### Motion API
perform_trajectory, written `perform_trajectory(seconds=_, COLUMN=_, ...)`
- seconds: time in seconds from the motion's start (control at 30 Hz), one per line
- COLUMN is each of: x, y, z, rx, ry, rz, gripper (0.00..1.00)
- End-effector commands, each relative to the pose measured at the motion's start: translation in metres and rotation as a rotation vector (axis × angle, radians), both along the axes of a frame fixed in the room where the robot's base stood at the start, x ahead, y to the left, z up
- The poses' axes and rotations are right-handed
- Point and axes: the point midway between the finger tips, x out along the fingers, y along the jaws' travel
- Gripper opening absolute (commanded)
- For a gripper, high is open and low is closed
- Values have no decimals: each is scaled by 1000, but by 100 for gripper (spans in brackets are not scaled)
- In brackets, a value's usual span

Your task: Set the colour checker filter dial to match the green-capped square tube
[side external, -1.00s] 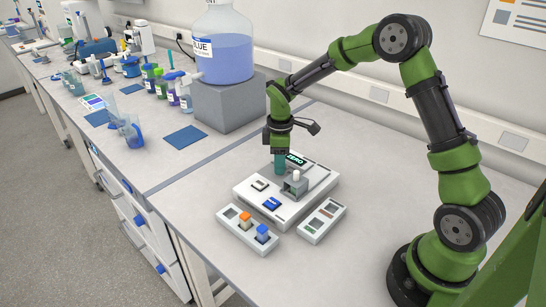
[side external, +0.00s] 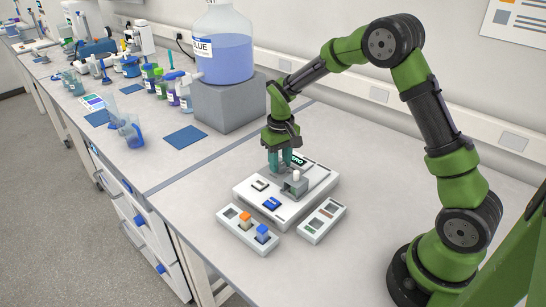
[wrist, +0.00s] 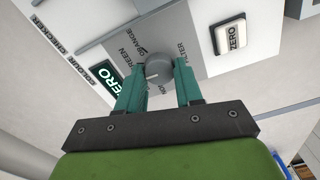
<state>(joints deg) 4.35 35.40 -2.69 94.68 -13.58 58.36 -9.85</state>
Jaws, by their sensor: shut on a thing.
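The colour checker (side external: 250,195) is a white box on the bench, with a dark display reading ZERO, a blue button and a grey holder (side external: 293,187) with a white-topped piece in it. Its filter dial (wrist: 159,69) is a round grey knob in the wrist view, ringed by labels including GREEN and ORANGE. My gripper (side external: 281,168), with teal fingers, is shut on the dial, one finger on each side. A light pointer mark shows on the knob, but its setting is unclear. I cannot make out a green-capped square tube.
A front rack (side external: 234,230) holds orange-capped and blue-capped square tubes and has an empty slot. Another white rack (side external: 321,221) lies to its right. A large BLUE bottle (side external: 222,55) stands on a grey block behind.

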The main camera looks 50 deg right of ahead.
Motion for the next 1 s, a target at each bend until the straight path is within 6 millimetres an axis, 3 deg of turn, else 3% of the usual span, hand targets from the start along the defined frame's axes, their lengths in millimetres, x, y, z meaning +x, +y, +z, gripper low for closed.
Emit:
perform_trajectory(seconds=0.43, x=-1, y=0, z=1, rx=2, ry=2, rz=-287, gripper=5)
perform_trajectory(seconds=1.0, x=-1, y=0, z=1, rx=3, ry=2, rz=-357, gripper=5)
